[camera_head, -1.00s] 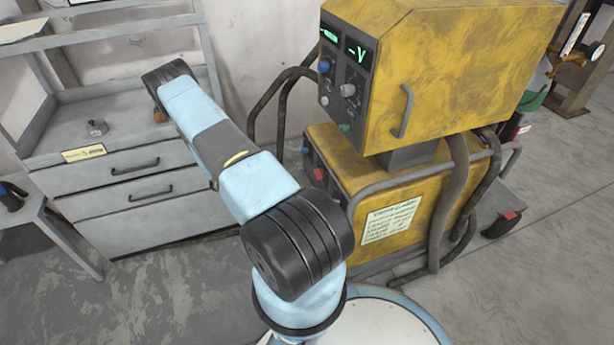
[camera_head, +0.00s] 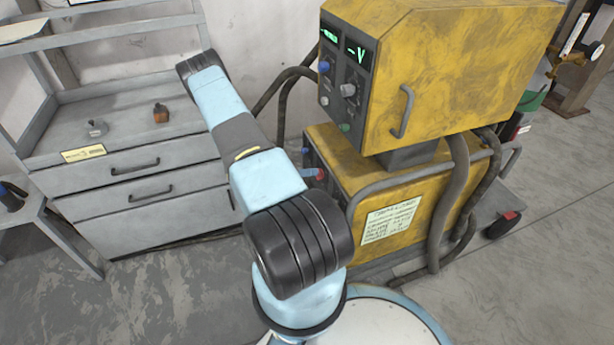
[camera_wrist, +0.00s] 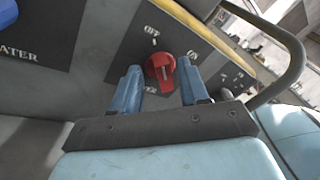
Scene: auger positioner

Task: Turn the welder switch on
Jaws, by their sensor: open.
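The yellow welder (camera_head: 395,215) stands right of centre in the head view, with a red rotary switch (camera_head: 320,175) low on its front panel. In the head view my arm hides most of the gripper; a blue fingertip shows beside the switch.
A yellow control box (camera_head: 460,80) with green displays sits on top of the welder. Grey hoses and a tubular rail (camera_head: 400,180) run along the welder's side. A grey drawer cabinet (camera_head: 130,190) stands at left, with a small orange-brown item (camera_head: 161,112) on it.

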